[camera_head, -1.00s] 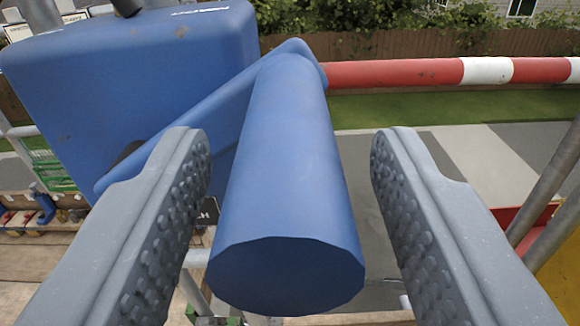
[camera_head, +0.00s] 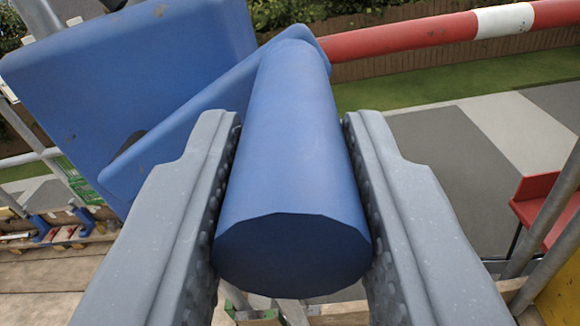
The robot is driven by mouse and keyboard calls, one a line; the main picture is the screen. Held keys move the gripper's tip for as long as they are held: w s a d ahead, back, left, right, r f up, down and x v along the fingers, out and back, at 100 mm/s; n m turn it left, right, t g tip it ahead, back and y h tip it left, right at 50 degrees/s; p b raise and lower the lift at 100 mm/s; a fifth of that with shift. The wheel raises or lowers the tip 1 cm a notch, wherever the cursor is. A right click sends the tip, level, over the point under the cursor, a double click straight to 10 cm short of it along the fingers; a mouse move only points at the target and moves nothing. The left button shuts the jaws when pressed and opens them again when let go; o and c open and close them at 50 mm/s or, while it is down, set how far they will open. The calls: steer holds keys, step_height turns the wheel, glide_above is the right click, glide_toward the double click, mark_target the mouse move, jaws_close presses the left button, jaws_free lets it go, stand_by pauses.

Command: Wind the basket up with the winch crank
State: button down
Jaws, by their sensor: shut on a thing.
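The winch crank's handle is a thick blue cylinder (camera_head: 290,170) that points toward me in the middle of the view. It joins a blue crank arm (camera_head: 190,125) that slopes down to the left against the blue winch housing (camera_head: 130,75). My gripper (camera_head: 290,180) is shut on the handle, with one grey finger pressed to each side. The basket cannot be made out in this view.
A red and white striped pole (camera_head: 430,38) runs to the right behind the handle. A red object (camera_head: 545,205) and grey tubes (camera_head: 545,220) stand at the right. Wooden planks (camera_head: 50,290) lie at the lower left.

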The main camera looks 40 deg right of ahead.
steer(key=shift+d, duration=0.1)
steer(key=c, duration=1.2)
jaws_free()
steer(key=shift+f, duration=0.1)
steer(key=shift+o, duration=0.4)
steer(key=p+v, duration=0.2)
steer(key=v, duration=1.2)
steer(key=shift+w, duration=0.1)
